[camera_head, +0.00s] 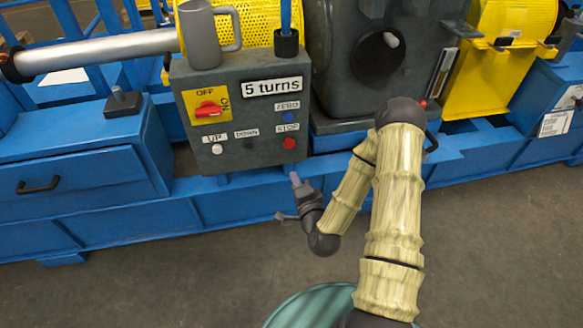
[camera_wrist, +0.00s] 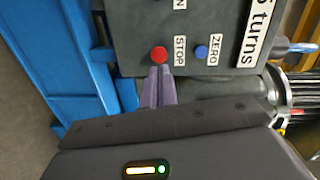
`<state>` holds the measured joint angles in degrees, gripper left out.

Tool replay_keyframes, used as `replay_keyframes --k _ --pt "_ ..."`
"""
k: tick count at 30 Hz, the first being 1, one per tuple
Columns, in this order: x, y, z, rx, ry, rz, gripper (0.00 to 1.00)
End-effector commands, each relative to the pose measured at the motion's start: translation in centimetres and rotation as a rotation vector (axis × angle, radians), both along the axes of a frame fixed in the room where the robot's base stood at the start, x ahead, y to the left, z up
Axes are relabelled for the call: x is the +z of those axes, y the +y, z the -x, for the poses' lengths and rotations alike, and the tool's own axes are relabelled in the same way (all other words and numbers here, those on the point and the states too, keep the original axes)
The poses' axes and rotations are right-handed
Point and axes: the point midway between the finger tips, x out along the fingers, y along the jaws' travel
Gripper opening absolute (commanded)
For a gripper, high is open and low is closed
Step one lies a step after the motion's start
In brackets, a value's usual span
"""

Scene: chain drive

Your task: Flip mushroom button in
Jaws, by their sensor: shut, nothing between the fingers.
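The red round STOP button (camera_head: 289,143) sits at the lower right of the grey control box (camera_head: 240,125); it is the likely mushroom button. It also shows in the wrist view (camera_wrist: 159,54). My gripper (camera_head: 295,178) is shut and empty, just below the box's lower edge in the head view. In the wrist view, the purple fingertips (camera_wrist: 160,71) lie together right beside the red button. I cannot tell whether they touch it. How far in the button sits cannot be told.
A blue ZERO button (camera_head: 288,115) is above STOP. A red rotary switch (camera_head: 207,109), white UP button (camera_head: 217,148) and DOWN button (camera_head: 247,144) share the panel. A grey mug (camera_head: 203,40) and a pen cup (camera_head: 287,43) stand on the box. Floor in front is clear.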

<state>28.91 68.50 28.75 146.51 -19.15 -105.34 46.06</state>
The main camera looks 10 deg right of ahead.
Motion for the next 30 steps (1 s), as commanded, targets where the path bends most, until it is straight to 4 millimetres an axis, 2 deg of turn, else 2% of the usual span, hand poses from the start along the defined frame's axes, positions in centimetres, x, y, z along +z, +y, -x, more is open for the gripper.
replay_keyframes --k 1,3,8,19,30 --pt "-2.0 -0.5 0.3 -0.038 -0.023 -0.053 0.00" --pt "-2.5 -1.1 0.5 -0.079 -0.055 -0.108 0.00" --pt "-2.4 -1.7 0.7 -0.118 -0.088 -0.155 0.00" --pt "-2.2 -1.7 0.6 -0.115 -0.086 -0.150 0.00" --pt "-2.3 -1.5 -0.9 -0.110 -0.079 -0.145 0.00"
